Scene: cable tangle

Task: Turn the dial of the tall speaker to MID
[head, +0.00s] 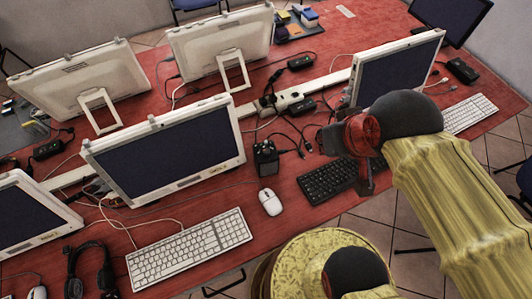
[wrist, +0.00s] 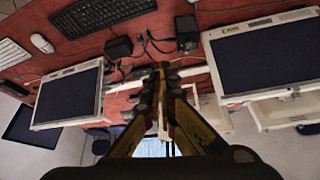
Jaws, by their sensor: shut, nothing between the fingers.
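A black box-shaped device (head: 266,160), which may be the tall speaker, stands on the red table right of the middle monitor. It also shows in the wrist view (wrist: 187,32). No dial or MID mark can be made out on it. My gripper (head: 338,141) is in the air over the table, right of the box, near the black keyboard. In the wrist view, my gripper's fingers (wrist: 160,70) are together with nothing between them. They are apart from the box.
The middle monitor (head: 170,150) stands left of the box, and the right monitor (head: 395,70) stands beyond my gripper. A mouse (head: 270,202), a black keyboard (head: 330,180) and a white keyboard (head: 190,250) lie near the front. Loose cables and a power strip (head: 290,98) lie behind the box.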

